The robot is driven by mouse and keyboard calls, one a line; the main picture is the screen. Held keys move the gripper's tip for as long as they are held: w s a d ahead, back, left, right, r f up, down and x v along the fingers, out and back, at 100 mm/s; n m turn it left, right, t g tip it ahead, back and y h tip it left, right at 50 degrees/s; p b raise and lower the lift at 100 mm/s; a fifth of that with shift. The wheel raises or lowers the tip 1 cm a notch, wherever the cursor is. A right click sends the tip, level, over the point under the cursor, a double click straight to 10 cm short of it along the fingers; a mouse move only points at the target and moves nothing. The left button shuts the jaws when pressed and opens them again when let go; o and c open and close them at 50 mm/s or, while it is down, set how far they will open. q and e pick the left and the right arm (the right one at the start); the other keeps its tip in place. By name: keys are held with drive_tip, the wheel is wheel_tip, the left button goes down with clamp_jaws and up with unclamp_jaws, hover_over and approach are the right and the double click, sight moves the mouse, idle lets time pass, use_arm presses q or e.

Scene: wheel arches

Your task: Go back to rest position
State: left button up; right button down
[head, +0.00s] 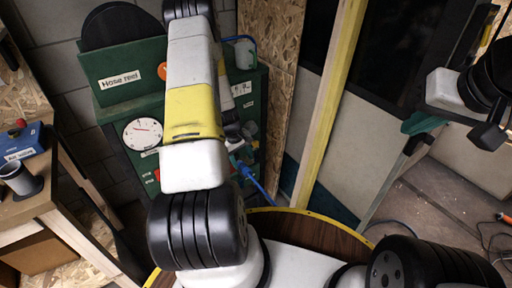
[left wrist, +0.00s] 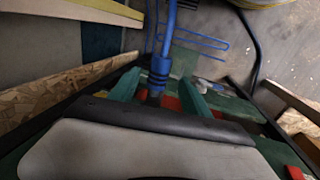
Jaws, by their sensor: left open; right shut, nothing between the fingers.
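My left arm rises in the head view and folds back down, so its upper link hides part of the forearm. My left gripper (head: 236,146) is partly hidden there, in front of the green cabinet. In the left wrist view its two green fingers (left wrist: 160,90) are apart. A blue hose piece (left wrist: 160,68) shows in the gap between them; I cannot tell whether it touches a finger. Blue parts also show below the gripper in the head view. My right gripper (head: 418,123) is at the right of the head view, with green fingers shut and empty.
The green cabinet (head: 104,109) carries a "Hose reel" holder (head: 122,78) and a round gauge (head: 142,133). A wooden bench (head: 28,205) with a blue box (head: 22,143) stands at left. A yellow-edged post (head: 330,100) stands centre.

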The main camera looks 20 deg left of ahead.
use_arm(q)
drive_tip(key=shift+s+r, duration=0.1)
drive_tip(key=shift+r, duration=0.5)
drive_tip(key=s+d+r+m+t, duration=0.1)
drive_tip(key=d+r+m, duration=0.15)
drive_tip(key=r, duration=0.75)
drive_tip(key=s+d+r+m, duration=0.15)
drive_tip(key=d+r, duration=0.25)
drive_tip(key=r, duration=0.6)
drive_tip(key=s+d+r+m+t, duration=0.1)
drive_tip(key=d+r+m, duration=0.15)
drive_tip(key=r, duration=0.75)
drive_tip(key=s+d+r+m+t, duration=0.1)
drive_tip(key=s+d+r+m, duration=0.1)
drive_tip(key=s+r, duration=0.4)
drive_tip(key=s+d+r+m+t, duration=0.1)
drive_tip(key=s+d+r, duration=0.3)
drive_tip(key=s, duration=0.9)
wheel_tip(320, 180, up, 3)
drive_tip(key=shift+s+m+h, duration=0.25)
drive_tip(key=shift+m+h, duration=0.15)
drive_tip(key=shift+m, duration=0.35)
